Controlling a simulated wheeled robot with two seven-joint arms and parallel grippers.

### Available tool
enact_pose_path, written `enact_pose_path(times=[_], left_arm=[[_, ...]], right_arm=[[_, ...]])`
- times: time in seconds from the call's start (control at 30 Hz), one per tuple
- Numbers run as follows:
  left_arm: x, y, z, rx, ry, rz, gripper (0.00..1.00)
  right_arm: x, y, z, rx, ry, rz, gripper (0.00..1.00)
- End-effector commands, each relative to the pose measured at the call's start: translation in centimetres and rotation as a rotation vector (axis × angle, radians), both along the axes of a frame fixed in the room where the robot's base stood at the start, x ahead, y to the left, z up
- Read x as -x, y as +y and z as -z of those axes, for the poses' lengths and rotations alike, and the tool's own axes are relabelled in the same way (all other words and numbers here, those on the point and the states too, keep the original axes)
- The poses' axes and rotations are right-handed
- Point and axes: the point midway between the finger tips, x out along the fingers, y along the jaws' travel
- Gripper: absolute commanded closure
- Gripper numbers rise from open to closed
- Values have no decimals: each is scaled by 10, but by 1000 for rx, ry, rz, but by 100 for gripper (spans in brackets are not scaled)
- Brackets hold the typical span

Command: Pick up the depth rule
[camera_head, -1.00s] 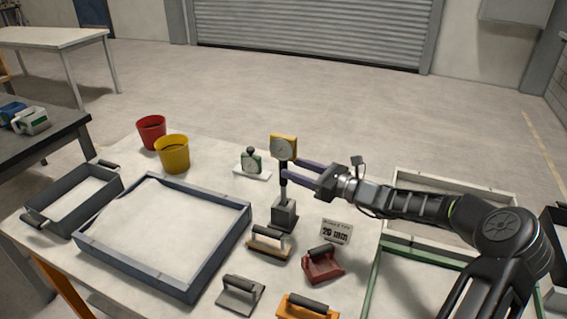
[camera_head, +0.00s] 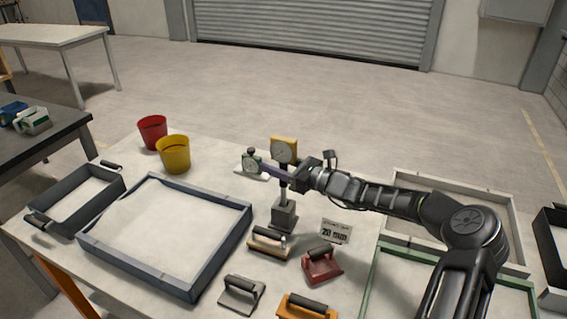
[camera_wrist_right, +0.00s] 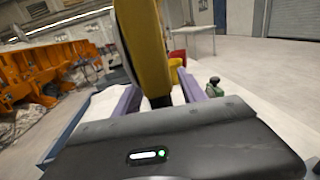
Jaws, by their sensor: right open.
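The depth rule (camera_head: 285,152), as I take it, is a yellow dial gauge on a dark post, standing upright in a grey block (camera_head: 285,217) on the table. In the right wrist view the yellow head (camera_wrist_right: 143,45) fills the top middle, its post between my fingers. My right gripper (camera_head: 274,173) reaches in from the right just below the dial. Its purple fingers are open, one on each side of the post in the wrist view (camera_wrist_right: 160,95). I cannot tell whether either finger touches it. My left gripper is out of view.
A small green dial device (camera_head: 251,161) on a white plate stands close behind the fingers. Several hand tools, such as a red one (camera_head: 321,264), and a "20 mm" card (camera_head: 335,231) lie in front. A blue-grey sand tray (camera_head: 240,236) is left; yellow (camera_head: 173,155) and red (camera_head: 153,133) buckets stand behind.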

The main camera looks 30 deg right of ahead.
Motion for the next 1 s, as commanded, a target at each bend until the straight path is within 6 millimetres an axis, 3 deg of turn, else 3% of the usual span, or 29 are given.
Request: enact_pose_path(times=[0.57,1.0], left_arm=[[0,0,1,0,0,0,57],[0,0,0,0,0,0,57]], right_arm=[[0,0,1,1,1,0,51],[0,0,1,1,1,0,87]])
